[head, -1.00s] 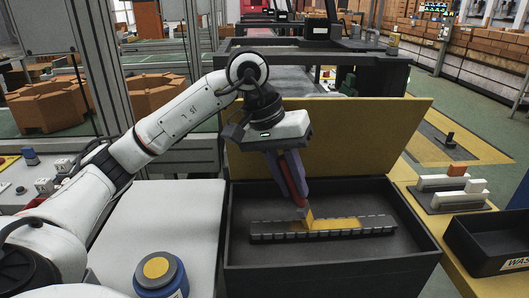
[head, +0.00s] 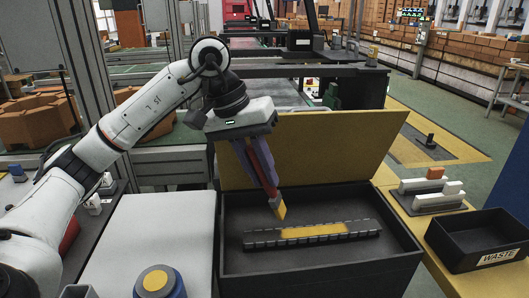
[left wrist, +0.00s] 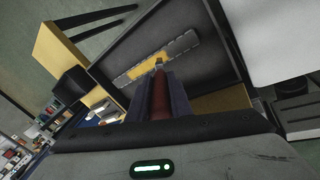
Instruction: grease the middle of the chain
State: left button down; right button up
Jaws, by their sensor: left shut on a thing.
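The chain (head: 350,229) is a dark grey segmented strip lying on the floor of a black open box (head: 320,269). Yellow grease (head: 308,231) covers its middle stretch, and both ends are bare grey. My left gripper (head: 262,180) is shut on a brush with a red handle (left wrist: 160,98) and a yellow tip (head: 280,211). The brush is tilted, its tip above the chain's back edge, apparently clear of it. The left wrist view also shows the chain (left wrist: 184,44) with its yellow middle. My right gripper is not in view.
The box's yellow lid (head: 310,150) stands open behind it. A blue pot with a yellow top (head: 156,281) stands on the white table (head: 140,235) at left. A black waste bin (head: 470,241) and a rack with white and orange pieces (head: 432,190) are at right.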

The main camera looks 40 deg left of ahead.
pick_arm(q)
jog(key=shift+r+p, duration=0.7)
jog(key=shift+r, duration=0.6)
